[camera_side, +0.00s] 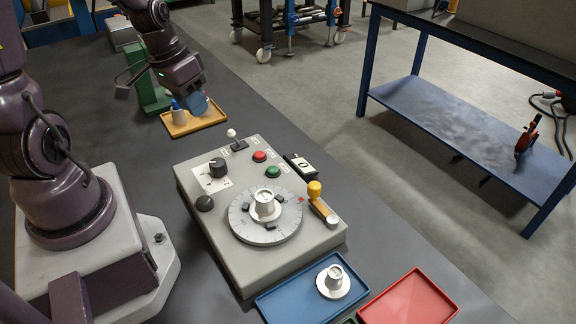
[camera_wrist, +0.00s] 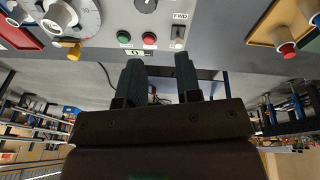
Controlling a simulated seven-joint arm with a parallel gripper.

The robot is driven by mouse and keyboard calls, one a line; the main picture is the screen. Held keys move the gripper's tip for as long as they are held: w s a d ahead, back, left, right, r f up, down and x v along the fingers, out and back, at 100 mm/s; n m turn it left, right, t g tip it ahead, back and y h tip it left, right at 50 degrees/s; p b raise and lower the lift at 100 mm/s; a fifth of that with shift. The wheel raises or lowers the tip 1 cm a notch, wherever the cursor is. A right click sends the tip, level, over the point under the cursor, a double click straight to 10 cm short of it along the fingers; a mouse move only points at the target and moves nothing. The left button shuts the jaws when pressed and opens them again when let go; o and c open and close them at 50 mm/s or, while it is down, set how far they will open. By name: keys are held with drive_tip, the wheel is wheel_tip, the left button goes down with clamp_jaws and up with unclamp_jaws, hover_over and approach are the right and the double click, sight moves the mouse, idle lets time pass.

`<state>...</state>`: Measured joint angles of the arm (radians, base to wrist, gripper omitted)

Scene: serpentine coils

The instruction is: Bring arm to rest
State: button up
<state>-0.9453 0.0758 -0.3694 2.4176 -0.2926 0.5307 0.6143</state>
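My gripper (camera_wrist: 158,72) shows in the wrist view with its two dark fingers apart and nothing visible between them. In the side view my gripper (camera_side: 193,92) hangs at the back, near the small tan tray (camera_side: 207,122). A blue shape shows at its end there; I cannot tell whether it is part of the gripper. A grey control box (camera_side: 190,186) stands in front of my base. Its round dial (camera_side: 243,228) bears a pale cup-like part (camera_side: 265,205). A similar pale part (camera_side: 334,281) stands in the blue tray (camera_side: 290,301).
The red tray (camera_side: 408,302) looks empty. The box carries a white-tipped lever (camera_side: 231,133), a red button (camera_side: 259,156), a green button (camera_side: 272,171) and a yellow-knobbed handle (camera_side: 314,189).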

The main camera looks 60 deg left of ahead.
drive_tip(key=s+d+r+m+t, duration=0.1)
drive_tip(key=s+d+r, duration=0.1)
drive_tip(key=d+r, duration=0.4)
drive_tip(key=s+d+r+m+t, duration=0.1)
drive_tip(key=s+d+r+t, duration=0.1)
drive_tip(key=d+r, duration=0.4)
wheel_tip(320, 180, up, 3)
drive_tip(key=shift+s+d+r+y, duration=0.1)
drive_tip(key=shift+s+d+y, duration=0.3)
drive_tip(key=shift+s, duration=0.15)
